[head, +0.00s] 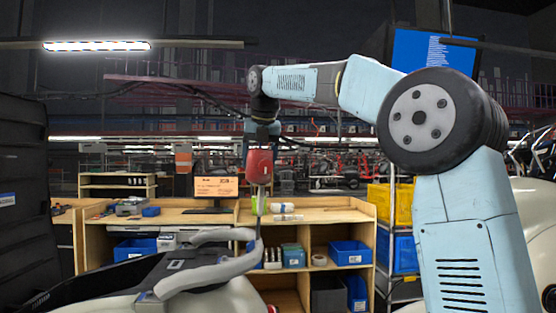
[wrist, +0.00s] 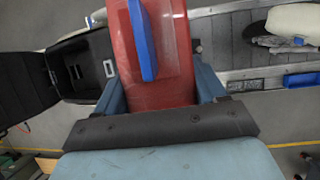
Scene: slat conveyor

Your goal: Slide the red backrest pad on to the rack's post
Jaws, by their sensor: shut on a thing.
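The red backrest pad (head: 260,168) hangs below my gripper (head: 263,136) in the head view, roughly upright. My gripper points down and is shut on the pad. In the wrist view the red pad (wrist: 176,60) lies between the two blue fingers of my gripper (wrist: 160,92), with a blue strip along its face. The rack (head: 212,267) is a grey bent tube on the dark vehicle body. Its thin upright post (head: 259,225) stands under the pad in the head view. I cannot tell whether the post's top touches or enters the pad. The post does not show clearly in the wrist view.
Behind stands a wooden workbench (head: 322,215) with a monitor (head: 216,187) and blue bins (head: 350,252). A shelf with a yellow bin (head: 390,204) stands to the right. A dark panel (head: 25,200) borders the left. The air around the pad looks free.

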